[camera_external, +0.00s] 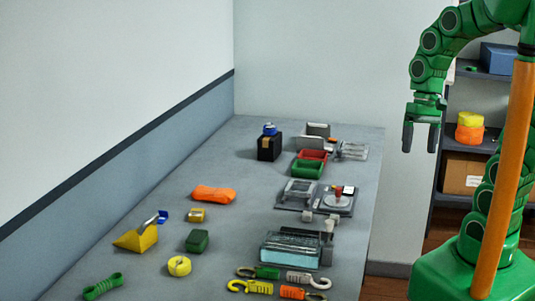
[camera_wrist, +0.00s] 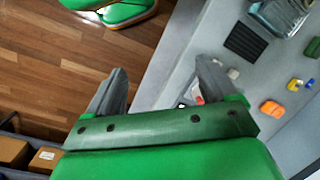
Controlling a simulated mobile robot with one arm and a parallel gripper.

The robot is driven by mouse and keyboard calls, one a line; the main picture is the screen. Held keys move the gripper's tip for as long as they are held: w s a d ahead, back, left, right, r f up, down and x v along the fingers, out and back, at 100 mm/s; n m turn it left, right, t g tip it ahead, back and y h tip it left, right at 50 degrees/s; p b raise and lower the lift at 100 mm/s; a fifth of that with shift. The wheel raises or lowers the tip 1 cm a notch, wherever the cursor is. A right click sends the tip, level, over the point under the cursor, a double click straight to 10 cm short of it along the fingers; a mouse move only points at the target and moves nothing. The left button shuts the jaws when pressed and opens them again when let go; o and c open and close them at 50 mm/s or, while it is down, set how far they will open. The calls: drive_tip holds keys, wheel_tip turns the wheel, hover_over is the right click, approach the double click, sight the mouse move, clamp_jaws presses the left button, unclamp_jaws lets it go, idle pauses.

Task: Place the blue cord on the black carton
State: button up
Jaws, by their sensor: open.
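A black carton (camera_external: 269,148) with a tan strip stands at the far end of the grey table. A small blue bundle (camera_external: 270,129), which looks like the blue cord, rests on top of the carton. My gripper (camera_external: 421,138) is open and empty, raised in the air to the right of the table and pointing down. In the wrist view my gripper (camera_wrist: 160,88) shows its two grey fingers wide apart with nothing between them. I cannot make out the carton or the blue bundle on it in the wrist view.
The table (camera_external: 165,272) also holds an orange bundle (camera_external: 213,193), a yellow scoop (camera_external: 137,239) with a blue part, red and green trays (camera_external: 309,167), a clear bin (camera_external: 291,249) and several hooks. A wall borders its left. Shelves (camera_external: 470,137) stand behind my arm.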

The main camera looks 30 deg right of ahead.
drive_tip(key=s+d+f+n+h, duration=0.1)
drive_tip(key=s+d+h, duration=0.1)
drive_tip(key=s+d, duration=0.3)
drive_tip(key=s, duration=0.3)
drive_tip(key=shift+d+f+n, duration=0.3)
drive_tip(key=shift+d, duration=0.05)
idle(0.6)
